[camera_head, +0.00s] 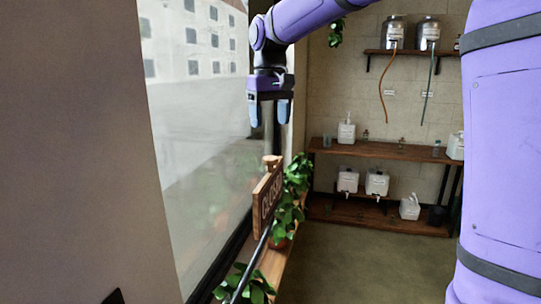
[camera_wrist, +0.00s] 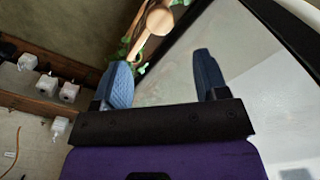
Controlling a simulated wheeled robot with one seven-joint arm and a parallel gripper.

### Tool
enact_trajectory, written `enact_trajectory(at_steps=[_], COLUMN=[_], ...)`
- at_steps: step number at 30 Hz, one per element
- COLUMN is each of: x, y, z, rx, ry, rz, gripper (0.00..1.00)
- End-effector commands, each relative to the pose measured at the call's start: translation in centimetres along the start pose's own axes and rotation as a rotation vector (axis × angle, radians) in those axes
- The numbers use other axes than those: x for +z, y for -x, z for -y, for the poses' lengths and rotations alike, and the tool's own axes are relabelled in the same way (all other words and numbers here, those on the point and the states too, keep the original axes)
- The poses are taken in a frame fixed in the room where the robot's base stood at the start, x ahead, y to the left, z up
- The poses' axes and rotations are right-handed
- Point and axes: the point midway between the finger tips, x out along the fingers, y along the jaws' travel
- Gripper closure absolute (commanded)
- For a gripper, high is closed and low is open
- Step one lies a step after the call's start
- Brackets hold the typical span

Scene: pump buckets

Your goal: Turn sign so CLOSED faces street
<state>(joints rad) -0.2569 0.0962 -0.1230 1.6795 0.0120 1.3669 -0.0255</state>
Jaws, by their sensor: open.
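A wooden sign (camera_head: 266,200) stands on the sill beside the shop window in the head view. The face I see reads CLOSED and is turned toward the room side. A pale wooden knob (camera_head: 272,160) tops the sign; it also shows in the wrist view as a round knob (camera_wrist: 160,21) on a short stem, just past the fingertips. My gripper (camera_head: 270,118) is open and empty, pointing down above the knob, apart from it. In the wrist view my gripper (camera_wrist: 163,65) has its two blue fingers spread wide. The sign's street-side face is hidden.
The window (camera_head: 205,150) runs along the left, with a pale building outside. Green plants (camera_head: 291,200) stand on the sill close to the sign. Wooden shelves (camera_head: 385,150) with white jugs are at the back. The floor (camera_head: 360,265) is clear.

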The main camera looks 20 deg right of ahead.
Motion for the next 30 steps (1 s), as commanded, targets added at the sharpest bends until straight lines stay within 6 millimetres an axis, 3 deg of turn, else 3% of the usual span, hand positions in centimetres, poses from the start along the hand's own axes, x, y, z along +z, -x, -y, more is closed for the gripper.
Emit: enact_trajectory(at_steps=[9,15,29,30], x=[0.1,0.1,0.1,0.1], y=[-5.6,-8.2,-9.5,-9.5], z=[0.0,-0.1,0.0,0.0], rx=[0.0,0.0,0.0,0.0], ry=[0.0,0.0,0.0,0.0], rz=[0.003,0.002,0.0,0.0], gripper=[0.33,0.33,0.33,0.38])
